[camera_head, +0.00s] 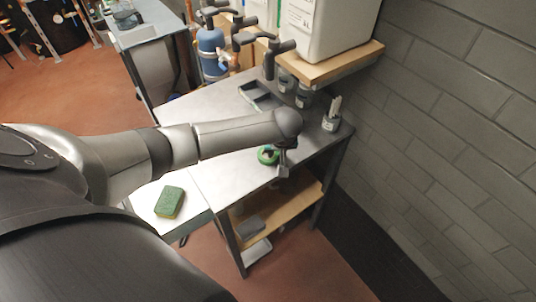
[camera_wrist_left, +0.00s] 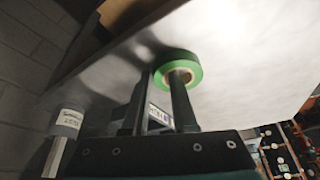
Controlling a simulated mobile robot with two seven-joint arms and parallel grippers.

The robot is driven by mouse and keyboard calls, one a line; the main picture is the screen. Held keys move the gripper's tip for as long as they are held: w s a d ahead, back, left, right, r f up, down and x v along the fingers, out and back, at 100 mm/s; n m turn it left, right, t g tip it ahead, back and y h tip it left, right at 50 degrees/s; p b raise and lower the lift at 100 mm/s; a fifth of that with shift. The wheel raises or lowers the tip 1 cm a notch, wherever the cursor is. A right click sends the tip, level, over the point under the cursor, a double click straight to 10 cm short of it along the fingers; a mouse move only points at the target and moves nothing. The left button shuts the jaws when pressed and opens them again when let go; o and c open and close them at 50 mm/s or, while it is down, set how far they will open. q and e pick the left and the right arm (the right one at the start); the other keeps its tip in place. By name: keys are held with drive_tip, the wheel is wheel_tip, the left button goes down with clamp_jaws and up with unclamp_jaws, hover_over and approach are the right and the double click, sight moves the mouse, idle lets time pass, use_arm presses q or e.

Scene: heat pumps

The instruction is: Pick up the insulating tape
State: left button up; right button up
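The insulating tape is a green ring (camera_head: 266,155) lying on the grey metal table, near its front edge in the head view. My left gripper (camera_head: 281,162) is right beside it, partly covering its right side. In the left wrist view the tape (camera_wrist_left: 194,62) shows its green outer side and pale core. My left gripper's two dark fingers (camera_wrist_left: 163,78) are apart there. One fingertip overlaps the tape's centre and the other is to the left of the ring. I cannot tell whether a fingertip is inside the hole. My right gripper is in neither view.
The metal table (camera_head: 222,172) has a wooden lower shelf (camera_head: 295,205). A green sponge (camera_head: 170,201) lies front left. A labelled jar (camera_head: 331,121) stands near the right edge, a dark tray (camera_head: 256,92) farther back. A white container (camera_head: 325,30) sits on a raised shelf by the brick wall (camera_head: 450,130).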

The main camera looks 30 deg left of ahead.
use_arm(q)
clamp_jaws()
idle(0.3)
